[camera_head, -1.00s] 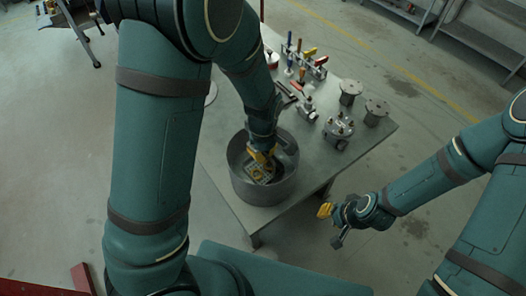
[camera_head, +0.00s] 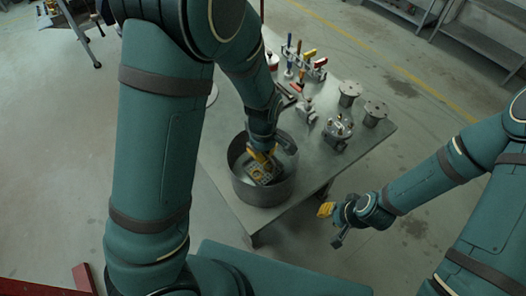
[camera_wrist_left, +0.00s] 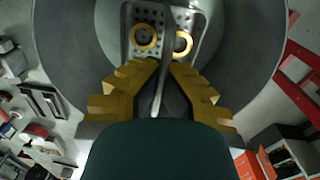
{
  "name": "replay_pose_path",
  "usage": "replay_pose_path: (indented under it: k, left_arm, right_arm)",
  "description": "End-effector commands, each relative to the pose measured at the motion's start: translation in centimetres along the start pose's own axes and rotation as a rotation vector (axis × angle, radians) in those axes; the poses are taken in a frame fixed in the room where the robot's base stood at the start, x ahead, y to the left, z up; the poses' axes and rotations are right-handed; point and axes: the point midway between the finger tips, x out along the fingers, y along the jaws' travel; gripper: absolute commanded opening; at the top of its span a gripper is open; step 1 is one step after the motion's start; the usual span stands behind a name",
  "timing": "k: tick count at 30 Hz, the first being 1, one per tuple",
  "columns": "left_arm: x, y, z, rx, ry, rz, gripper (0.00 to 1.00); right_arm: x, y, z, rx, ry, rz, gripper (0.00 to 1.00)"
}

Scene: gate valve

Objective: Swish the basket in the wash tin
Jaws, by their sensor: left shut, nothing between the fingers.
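The wash tin (camera_head: 262,195) is a round dark grey tub on the near part of the table; its wall also rings the left wrist view (camera_wrist_left: 62,40). The basket (camera_head: 264,178), a perforated metal tray, sits inside it. In the left wrist view the basket (camera_wrist_left: 178,17) holds two brass-coloured rings (camera_wrist_left: 144,37) and has a thin upright handle (camera_wrist_left: 166,60). My left gripper (camera_head: 262,158) points down into the tin over the basket. Its yellow fingers are shut, with the handle at their tips. My right gripper (camera_head: 326,210) hangs beyond the table's right side, away from the tin.
On the table (camera_head: 225,180), a valve body (camera_head: 338,130), two grey flanged parts (camera_head: 349,92), a small vise-like part (camera_head: 306,110) and a rack of coloured-handled tools (camera_head: 305,65) stand behind the tin. The table's near right strip is clear.

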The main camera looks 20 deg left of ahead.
Motion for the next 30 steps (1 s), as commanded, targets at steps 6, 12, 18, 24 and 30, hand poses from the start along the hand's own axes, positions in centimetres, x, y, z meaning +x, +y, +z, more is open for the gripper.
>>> replay_pose_path:
  k: [6, 12, 18, 24, 30]
  left_arm:
    - [0.7, 0.0, 0.0, 0.000, 0.000, 0.001, 0.00]
    - [0.8, 0.0, 0.0, 0.000, 0.000, 0.001, 0.00]
    - [0.3, 0.0, 0.0, 0.000, 0.000, 0.000, 0.00]
    - [-0.3, 0.0, 0.0, 0.000, 0.000, 0.000, 0.00]
    - [-0.7, 0.0, 0.0, 0.001, 0.000, 0.000, 0.00]
  right_arm:
    - [0.4, 0.1, 0.1, 0.000, 0.000, 0.000, 0.30]
    - [0.4, 0.1, 0.1, 0.000, 0.000, 0.000, 0.30]
    - [-0.1, 0.0, 0.0, 0.000, 0.000, 0.000, 0.30]
    - [-0.6, -0.2, -0.1, 0.000, 0.000, 0.000, 0.30]
    - [-1.0, -0.4, -0.1, 0.000, 0.000, 0.000, 0.30]
